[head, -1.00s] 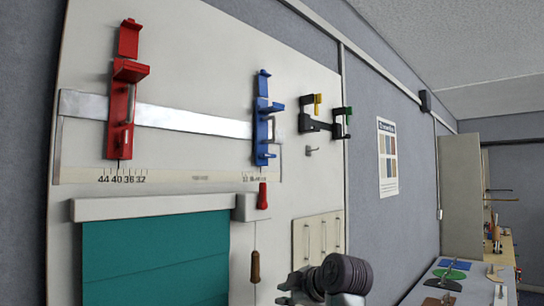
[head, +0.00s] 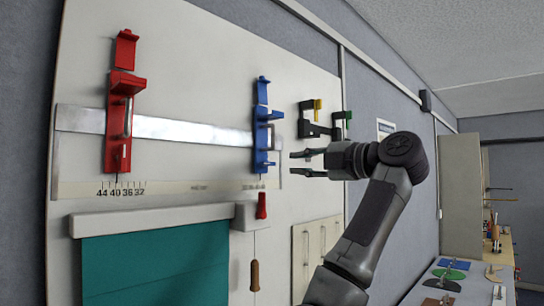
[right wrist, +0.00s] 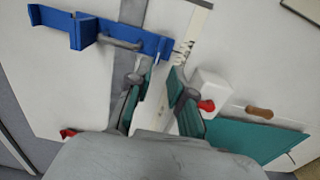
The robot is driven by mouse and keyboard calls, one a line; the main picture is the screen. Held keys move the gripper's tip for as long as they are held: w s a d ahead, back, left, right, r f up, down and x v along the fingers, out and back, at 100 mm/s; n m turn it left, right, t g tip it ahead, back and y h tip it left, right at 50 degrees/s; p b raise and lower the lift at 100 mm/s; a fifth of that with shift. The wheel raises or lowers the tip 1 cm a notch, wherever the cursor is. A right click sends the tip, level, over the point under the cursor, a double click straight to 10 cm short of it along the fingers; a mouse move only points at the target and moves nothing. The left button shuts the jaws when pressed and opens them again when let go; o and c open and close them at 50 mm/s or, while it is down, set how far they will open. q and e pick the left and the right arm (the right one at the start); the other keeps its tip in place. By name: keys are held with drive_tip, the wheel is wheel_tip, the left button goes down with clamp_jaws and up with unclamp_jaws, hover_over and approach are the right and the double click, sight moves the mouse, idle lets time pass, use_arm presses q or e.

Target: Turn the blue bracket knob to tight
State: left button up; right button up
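The blue bracket (head: 262,140) is fixed upright on the metal rail of the wall board, with a short grey bar-like handle at its right side. It also shows at the upper left of the right wrist view (right wrist: 150,43), where the grey bar (right wrist: 118,43) runs along it. Which part is the knob, and how tight it is, I cannot tell. My right gripper (head: 302,164) points left, a little to the right of the bracket's lower part. Its fingers are apart with nothing between them; they show in the right wrist view (right wrist: 160,84) too. My left gripper is out of view.
A red bracket (head: 118,130) sits further left on the same rail (head: 185,130). A red knob (head: 261,205) and a brown handle (head: 254,275) hang below. Black clamps (head: 306,126) are mounted close above my right gripper. A teal blind (head: 155,262) is at lower left.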

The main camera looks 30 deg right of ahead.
sight(270, 164)
drive_tip(key=p+x, duration=0.4)
drive_tip(key=x, duration=0.4)
drive_tip(key=shift+w+a, duration=0.2)
drive_tip(key=shift+w, duration=0.1)
clamp_jaws()
